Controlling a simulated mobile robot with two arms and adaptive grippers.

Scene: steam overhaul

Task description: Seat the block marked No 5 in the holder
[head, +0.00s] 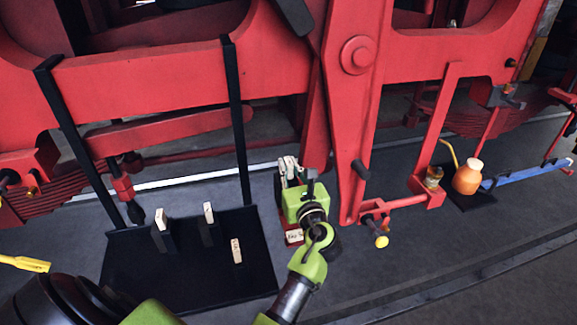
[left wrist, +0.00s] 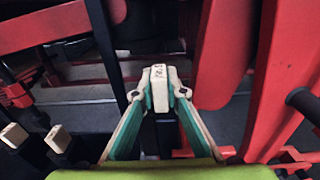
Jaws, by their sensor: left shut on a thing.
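My left gripper (head: 289,168) is shut on a block (left wrist: 158,73) in the middle of the left wrist view. A red piece with a pale label (head: 294,237) shows just below my left wrist. It may be the holder, but my arm covers most of it. My right gripper is not in view.
Red locomotive frames and rods rise close behind and right of my gripper. An orange jug (head: 467,177) stands at right.

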